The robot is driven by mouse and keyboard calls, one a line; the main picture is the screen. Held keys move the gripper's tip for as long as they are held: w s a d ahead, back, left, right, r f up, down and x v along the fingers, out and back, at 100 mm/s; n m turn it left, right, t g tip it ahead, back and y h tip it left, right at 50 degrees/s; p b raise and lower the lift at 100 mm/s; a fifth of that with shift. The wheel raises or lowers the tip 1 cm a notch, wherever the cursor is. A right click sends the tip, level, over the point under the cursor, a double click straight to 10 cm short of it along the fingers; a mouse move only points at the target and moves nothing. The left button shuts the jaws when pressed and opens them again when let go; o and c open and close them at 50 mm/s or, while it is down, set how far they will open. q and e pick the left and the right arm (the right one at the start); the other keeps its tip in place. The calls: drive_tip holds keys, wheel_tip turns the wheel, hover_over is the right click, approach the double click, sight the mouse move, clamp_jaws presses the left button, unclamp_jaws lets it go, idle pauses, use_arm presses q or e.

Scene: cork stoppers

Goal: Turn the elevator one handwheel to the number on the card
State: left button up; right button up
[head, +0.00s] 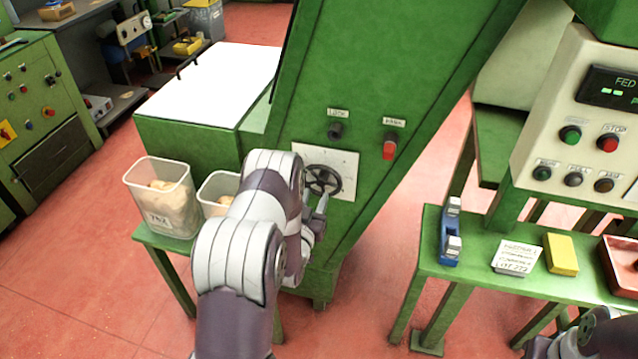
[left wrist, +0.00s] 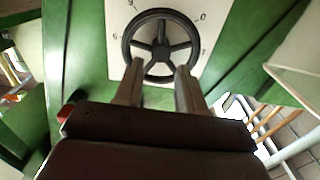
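The black spoked handwheel (head: 322,180) sits on a white dial plate (head: 349,166) on the green elevator housing. It also shows in the left wrist view (left wrist: 160,45), with a few numerals around it, a 0 at upper right. My left gripper (head: 320,208) is at the wheel's lower edge. In the left wrist view its two fingers (left wrist: 160,88) are apart, with the lower rim near their tips; contact cannot be told. A white card (head: 516,257) with small printed lines lies on the green bench at right; its text is hard to read. Only part of my right arm shows, at lower right.
Above the wheel are a black knob (head: 335,131) and a red switch (head: 389,150). Plastic tubs of stoppers (head: 163,210) stand left. A blue tool (head: 450,240), a yellow block (head: 561,254) and a red tray (head: 616,268) are on the right bench (head: 480,275). A control panel (head: 560,130) is above.

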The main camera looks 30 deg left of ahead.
sight(320, 184)
use_arm(q)
drive_tip(key=x, duration=0.5)
drive_tip(key=shift+w+a+f, duration=0.1)
drive_tip(key=shift+w+a, duration=0.1)
drive_tip(key=shift+w, duration=0.5)
drive_tip(key=shift+a, duration=0.1)
clamp_jaws()
